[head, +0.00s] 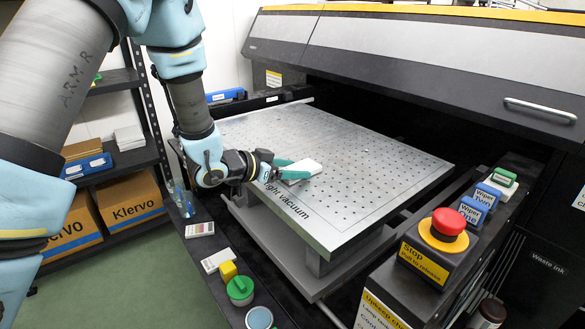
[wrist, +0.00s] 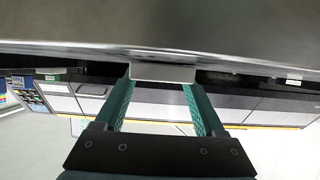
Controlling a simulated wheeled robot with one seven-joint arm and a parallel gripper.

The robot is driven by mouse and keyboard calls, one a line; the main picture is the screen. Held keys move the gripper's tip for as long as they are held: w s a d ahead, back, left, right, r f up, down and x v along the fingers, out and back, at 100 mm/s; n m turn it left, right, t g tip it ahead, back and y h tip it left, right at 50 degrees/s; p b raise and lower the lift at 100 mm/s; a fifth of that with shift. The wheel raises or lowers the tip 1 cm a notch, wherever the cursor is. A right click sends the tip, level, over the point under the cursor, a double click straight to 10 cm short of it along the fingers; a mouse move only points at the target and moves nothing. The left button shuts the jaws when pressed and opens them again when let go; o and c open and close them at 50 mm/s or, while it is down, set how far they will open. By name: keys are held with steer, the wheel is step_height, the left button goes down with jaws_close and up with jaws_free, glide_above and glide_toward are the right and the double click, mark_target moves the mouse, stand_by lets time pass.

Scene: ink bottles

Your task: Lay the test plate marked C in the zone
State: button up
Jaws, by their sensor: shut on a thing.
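A small white plate (head: 304,168) is between the green fingers of my gripper (head: 284,170), near the front left edge of the perforated metal bed (head: 330,135). In the wrist view, my gripper (wrist: 163,100) is shut on the plate's pale edge (wrist: 163,73), with the metal surface close by it. I cannot tell if the plate touches the bed. No letter on it is readable. Two other plates lie on the dark ledge: one with coloured patches (head: 200,229) and a paler one (head: 217,260). No zone outline is clear; the bed's front edge reads "ight vacuum".
A yellow block (head: 228,271), a green-capped item (head: 240,289) and a round blue-topped jar (head: 259,318) stand on the ledge. A red stop button (head: 448,222) is at right. The printer hood (head: 420,70) overhangs the bed's back. Most of the bed is clear.

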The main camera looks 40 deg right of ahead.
steer(key=shift+f, duration=0.1)
steer(key=o, duration=1.4)
